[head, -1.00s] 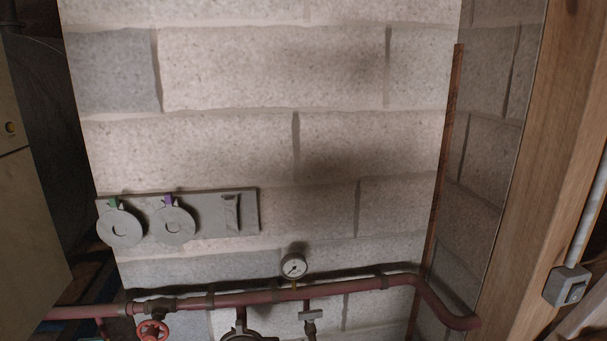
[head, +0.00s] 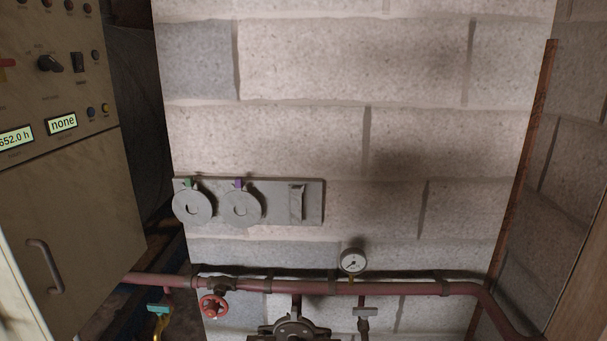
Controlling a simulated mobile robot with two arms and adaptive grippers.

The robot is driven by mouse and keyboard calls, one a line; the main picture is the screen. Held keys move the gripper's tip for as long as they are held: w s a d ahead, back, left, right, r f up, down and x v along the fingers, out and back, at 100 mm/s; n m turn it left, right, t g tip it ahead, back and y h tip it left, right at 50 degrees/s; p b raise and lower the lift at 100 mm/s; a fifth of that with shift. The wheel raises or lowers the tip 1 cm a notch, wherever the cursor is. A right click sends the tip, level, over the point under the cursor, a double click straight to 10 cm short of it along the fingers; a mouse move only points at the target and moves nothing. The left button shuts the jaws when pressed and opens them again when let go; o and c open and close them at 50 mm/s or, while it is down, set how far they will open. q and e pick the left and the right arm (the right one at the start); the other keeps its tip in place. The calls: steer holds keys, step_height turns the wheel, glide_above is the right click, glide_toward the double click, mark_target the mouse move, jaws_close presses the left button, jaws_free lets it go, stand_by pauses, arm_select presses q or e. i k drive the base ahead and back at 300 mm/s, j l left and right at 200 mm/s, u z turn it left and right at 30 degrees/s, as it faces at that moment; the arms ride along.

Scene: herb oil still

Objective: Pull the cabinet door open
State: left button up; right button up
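The cabinet (head: 60,135) stands at the left edge of the head view, a beige metal box with a control panel on its upper part. Its door (head: 85,225) below the panel looks shut. A dark curved door handle (head: 45,266) sits on the left part of the door. Neither of my grippers is in view, so I cannot see whether they are open or shut.
A block wall fills the middle, with a grey plate (head: 312,205) holding two discs. A red pipe (head: 400,288) with a gauge (head: 353,262) and a red valve wheel (head: 213,306) runs low along it. A wooden post (head: 585,270) stands at right.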

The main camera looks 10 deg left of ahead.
mark_target(71, 229)
steer(key=u, duration=1.55)
steer(key=j, duration=0.4)
